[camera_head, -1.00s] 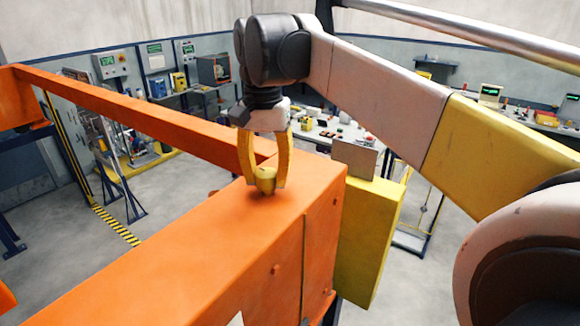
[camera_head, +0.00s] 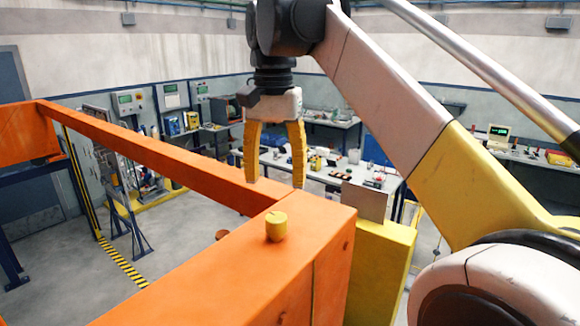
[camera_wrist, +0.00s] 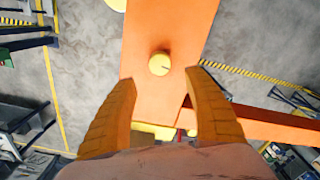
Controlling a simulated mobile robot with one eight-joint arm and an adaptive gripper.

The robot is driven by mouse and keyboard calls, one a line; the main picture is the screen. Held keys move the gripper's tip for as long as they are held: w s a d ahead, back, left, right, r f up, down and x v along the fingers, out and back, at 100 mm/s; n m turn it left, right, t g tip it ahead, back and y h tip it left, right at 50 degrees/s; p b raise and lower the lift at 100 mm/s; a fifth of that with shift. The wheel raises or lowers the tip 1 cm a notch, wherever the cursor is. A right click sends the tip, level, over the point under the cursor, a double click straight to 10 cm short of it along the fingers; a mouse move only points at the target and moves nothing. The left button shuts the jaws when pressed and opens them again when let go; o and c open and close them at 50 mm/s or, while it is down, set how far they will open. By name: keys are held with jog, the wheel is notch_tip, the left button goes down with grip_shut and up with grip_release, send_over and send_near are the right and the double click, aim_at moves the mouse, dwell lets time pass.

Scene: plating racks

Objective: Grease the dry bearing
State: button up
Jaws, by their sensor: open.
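A small yellow cylindrical cap (camera_head: 276,226) stands upright on top of the orange beam (camera_head: 225,275), near its far end. It also shows in the wrist view (camera_wrist: 159,64), with a dark line on its round top. My gripper (camera_head: 275,185) is open and empty above the cap, its two yellow fingers pointing down and apart from it. In the wrist view the fingers (camera_wrist: 160,82) are spread, with the cap between and beyond their tips. No bearing can be made out under or beside the cap.
A thinner orange rail (camera_head: 150,150) runs from the beam's far end to the left. A yellow box (camera_head: 385,265) with a grey plate (camera_head: 365,203) adjoins the beam on the right. Workbenches with equipment stand at the back.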

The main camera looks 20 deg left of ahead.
jog(key=shift+r, duration=1.1)
